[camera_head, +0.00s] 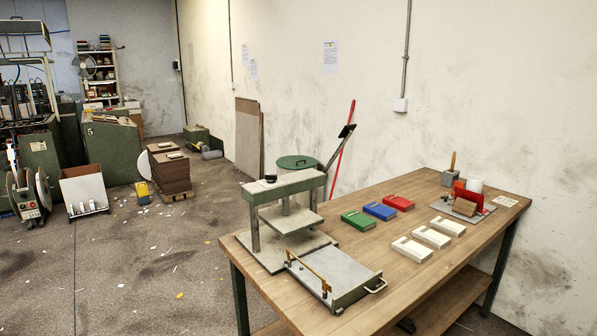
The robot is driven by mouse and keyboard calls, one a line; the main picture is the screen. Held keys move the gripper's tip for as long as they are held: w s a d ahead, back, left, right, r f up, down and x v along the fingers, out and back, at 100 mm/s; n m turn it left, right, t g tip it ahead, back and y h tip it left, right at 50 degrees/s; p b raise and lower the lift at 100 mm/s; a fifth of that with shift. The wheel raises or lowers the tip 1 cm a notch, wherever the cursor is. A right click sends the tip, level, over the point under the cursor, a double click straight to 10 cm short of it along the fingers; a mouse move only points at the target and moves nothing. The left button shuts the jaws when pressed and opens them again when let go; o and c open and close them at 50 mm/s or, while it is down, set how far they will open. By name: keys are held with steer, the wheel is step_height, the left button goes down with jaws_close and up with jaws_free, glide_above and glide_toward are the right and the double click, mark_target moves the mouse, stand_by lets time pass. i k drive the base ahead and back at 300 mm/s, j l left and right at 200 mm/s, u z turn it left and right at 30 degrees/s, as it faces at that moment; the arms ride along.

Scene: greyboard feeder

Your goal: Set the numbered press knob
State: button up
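A green-topped press (284,188) stands on a grey base plate at the left end of the wooden table. A small dark knob (270,179) sits on top of its upper beam, towards the left. The knob's numbers and setting are too small to read. A light platen (291,217) hangs level under the beam, apart from the base. My gripper is not in view.
On the table (385,254) are a grey tray with a brass bar (333,278), three coloured blocks (380,211), three white trays (432,237) and a red holder (471,199). Floor left of the table is mostly clear.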

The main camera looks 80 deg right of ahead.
mark_target(271, 178)
steer(key=i+l+z, duration=0.1)
steer(key=z, duration=0.3)
steer(key=i+z, duration=0.55)
steer(key=z, duration=0.25)
steer(key=i+j+z, duration=0.1)
steer(key=z, duration=0.3)
steer(key=i+z, duration=0.2)
steer(key=z, duration=0.2)
steer(key=i+z, duration=0.25)
steer(key=z, duration=0.15)
steer(key=i+z, duration=0.2)
steer(key=z, duration=0.2)
steer(key=i+j+z, duration=0.15)
steer(key=z, duration=0.25)
